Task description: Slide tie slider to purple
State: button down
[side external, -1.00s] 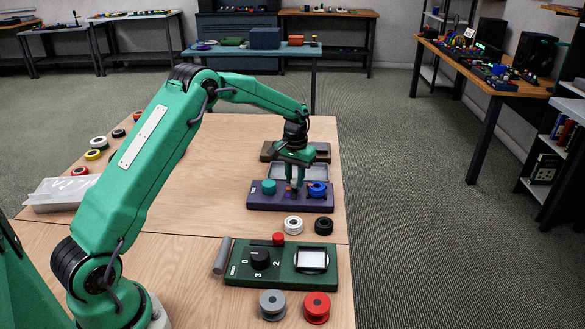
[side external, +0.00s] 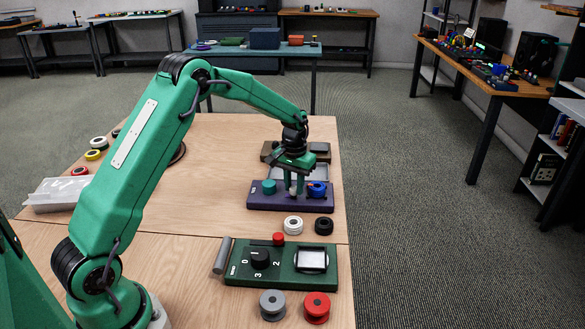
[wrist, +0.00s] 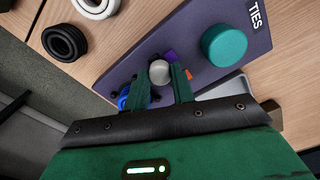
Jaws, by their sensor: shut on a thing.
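The purple panel (side external: 262,203), lettered TIES, lies flat on the table; it fills much of the wrist view (wrist: 205,75). My gripper (side external: 294,187) is down at the panel, shut on the round grey slider knob (wrist: 159,71), one finger on each side in the wrist view. A purple mark (wrist: 169,56) shows right beside the knob. An orange mark (wrist: 188,74) shows by the right finger. The slider's track is mostly hidden by knob and fingers, so its exact setting is unclear.
A teal knob (wrist: 225,45) and a blue part (side external: 317,188) stand on the panel, either side of my gripper. White (side external: 293,225) and black (side external: 324,226) rings lie in front. A green panel (side external: 282,264) is nearer. The table's middle is clear.

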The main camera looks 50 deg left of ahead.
aim_at(295, 188)
jog(key=c, duration=1.2)
grip_release()
jog(key=shift+s+d, duration=0.1)
jog(key=shift+d, duration=0.1)
jog(key=shift+o, duration=0.2)
jog(key=shift+r, duration=0.2)
notch_tip(295, 188, up, 7)
jog(key=shift+r, duration=0.25)
